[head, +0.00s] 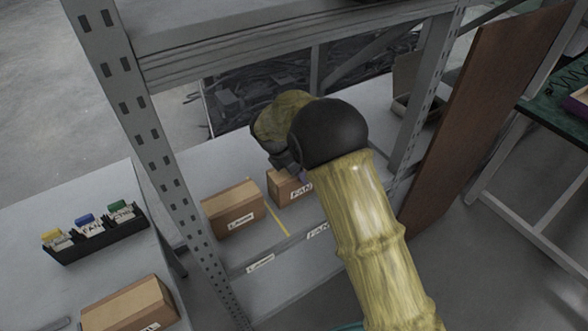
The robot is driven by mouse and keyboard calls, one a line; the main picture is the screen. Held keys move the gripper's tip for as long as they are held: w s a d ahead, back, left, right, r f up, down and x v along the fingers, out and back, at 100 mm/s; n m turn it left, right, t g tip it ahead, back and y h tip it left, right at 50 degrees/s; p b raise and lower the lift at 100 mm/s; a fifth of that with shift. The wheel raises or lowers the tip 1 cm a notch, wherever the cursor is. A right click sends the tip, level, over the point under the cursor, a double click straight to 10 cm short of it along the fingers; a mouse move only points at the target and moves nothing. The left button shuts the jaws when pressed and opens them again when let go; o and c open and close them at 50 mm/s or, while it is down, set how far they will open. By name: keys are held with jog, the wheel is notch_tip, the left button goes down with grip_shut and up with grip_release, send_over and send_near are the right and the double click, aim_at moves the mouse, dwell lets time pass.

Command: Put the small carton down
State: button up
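A small brown carton (284,188) with a white label that seems to read "FAN" is on or just above the grey shelf board (290,246), right of a yellow dividing line. I cannot tell whether it touches the board. My gripper (286,166) is directly over this carton, pointing down at it. The black wrist and the yellow-sleeved arm hide the carton's right side and part of its top. The fingertips do not show clearly, so I cannot see whether they grip the carton.
Another brown carton (233,208) stands left of the yellow line (276,214). Grey perforated uprights (150,150) frame the shelf. At left, a bench holds a black bin rack (98,235) and a carton (130,306). A brown panel (480,120) stands at right.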

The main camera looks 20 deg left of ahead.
jog(key=shift+a, duration=0.1)
jog(key=o, duration=1.4)
jog(key=shift+s, duration=0.1)
jog(key=v, duration=0.7)
jog(key=shift+r+p, duration=0.3)
jog(key=shift+p, duration=0.1)
